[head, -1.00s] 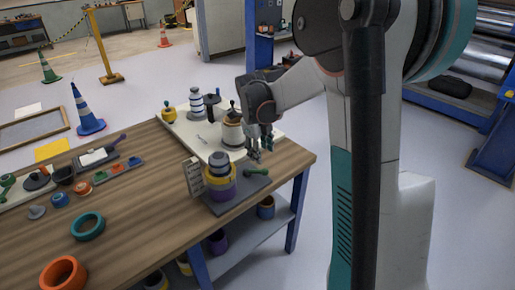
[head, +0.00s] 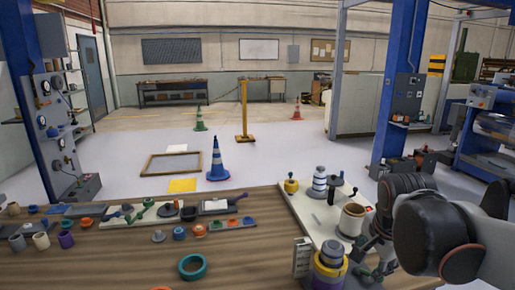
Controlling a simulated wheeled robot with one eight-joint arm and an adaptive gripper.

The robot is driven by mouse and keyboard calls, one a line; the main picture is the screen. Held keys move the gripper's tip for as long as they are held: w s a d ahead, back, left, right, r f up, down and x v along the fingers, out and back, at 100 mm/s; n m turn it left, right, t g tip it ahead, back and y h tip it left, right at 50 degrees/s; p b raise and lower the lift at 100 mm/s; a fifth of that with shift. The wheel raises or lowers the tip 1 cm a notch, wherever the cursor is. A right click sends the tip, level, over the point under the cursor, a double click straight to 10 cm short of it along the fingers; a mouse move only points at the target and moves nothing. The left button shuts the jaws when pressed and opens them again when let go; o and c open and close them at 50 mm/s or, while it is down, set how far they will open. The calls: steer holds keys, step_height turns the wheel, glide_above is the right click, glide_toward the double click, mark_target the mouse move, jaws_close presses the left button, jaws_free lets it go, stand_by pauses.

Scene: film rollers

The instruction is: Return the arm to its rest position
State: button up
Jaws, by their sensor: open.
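My arm (head: 435,235) reaches in from the right side of the head view, over the right end of the wooden table (head: 130,268). My gripper (head: 366,258) is at its end, low in the picture, open, with nothing seen between its fingers. It is just right of the stacked grey, yellow and purple rings (head: 329,265) and in front of the tan cylinder (head: 351,219) on the white board (head: 301,208). My arm's forward part hides some of the table's right edge. Whether the fingertips touch anything is hard to tell.
A teal ring (head: 192,267) and several small coloured parts lie to the left on the table. A small upright card (head: 302,257) stands beside the stacked rings. A blue cone (head: 217,162) and a yellow post (head: 243,112) stand on open floor beyond.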

steer(key=s+a+n+t+y, duration=0.1)
steer(key=s+a+n+t, duration=0.1)
steer(key=s+a+n, duration=0.4)
steer(key=shift+s+f+n+t, duration=0.4)
steer(key=shift+s+n, duration=2.45)
steer(key=shift+n, duration=1.35)
